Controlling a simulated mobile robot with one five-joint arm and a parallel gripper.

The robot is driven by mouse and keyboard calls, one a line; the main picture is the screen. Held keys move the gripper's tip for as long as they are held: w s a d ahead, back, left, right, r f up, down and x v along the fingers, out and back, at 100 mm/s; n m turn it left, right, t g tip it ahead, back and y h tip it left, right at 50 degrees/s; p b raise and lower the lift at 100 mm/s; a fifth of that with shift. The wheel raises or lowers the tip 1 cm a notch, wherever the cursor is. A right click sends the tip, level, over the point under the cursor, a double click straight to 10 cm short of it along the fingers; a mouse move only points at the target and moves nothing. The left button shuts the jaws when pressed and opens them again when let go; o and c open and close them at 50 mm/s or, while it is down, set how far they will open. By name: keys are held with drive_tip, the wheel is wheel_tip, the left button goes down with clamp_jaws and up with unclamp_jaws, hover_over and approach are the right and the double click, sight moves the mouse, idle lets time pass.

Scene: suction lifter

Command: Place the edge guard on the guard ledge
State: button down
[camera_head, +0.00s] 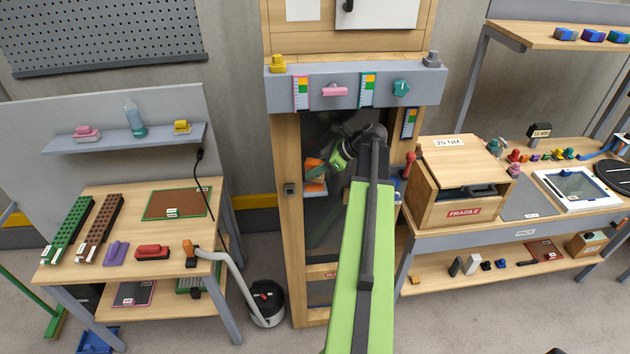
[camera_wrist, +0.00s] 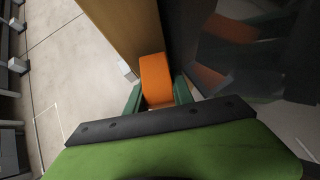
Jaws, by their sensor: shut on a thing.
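My gripper (camera_head: 322,168) is in front of the dark panel of the wooden frame and is shut on an orange piece (camera_head: 313,166), likely the edge guard. In the wrist view the orange piece (camera_wrist: 156,80) stands between the green fingers of my gripper (camera_wrist: 158,98), close beside a wooden post (camera_wrist: 125,30). Its far side is hidden. A small light ledge-like piece (camera_head: 315,188) with orange on it shows just below the gripper; I cannot tell whether it is the guard ledge. My arm covers part of the opening.
The dark glossy panel (camera_head: 340,130) shows orange reflections in the wrist view. A grey control beam (camera_head: 318,95) crosses above. A wooden FRAGILE crate (camera_head: 462,185) stands close at the right. A workbench (camera_head: 120,265) and a canister with a hose (camera_head: 267,303) are at the left.

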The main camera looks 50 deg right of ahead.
sight(315, 178)
wheel_tip(315, 178, down, 4)
drive_tip(key=b, duration=0.4)
drive_tip(key=shift+w+f, duration=0.1)
drive_tip(key=shift+w, duration=0.2)
drive_tip(key=c, duration=1.4)
unclamp_jaws()
drive_tip(key=shift+d, duration=0.1)
drive_tip(key=shift+o, duration=0.2)
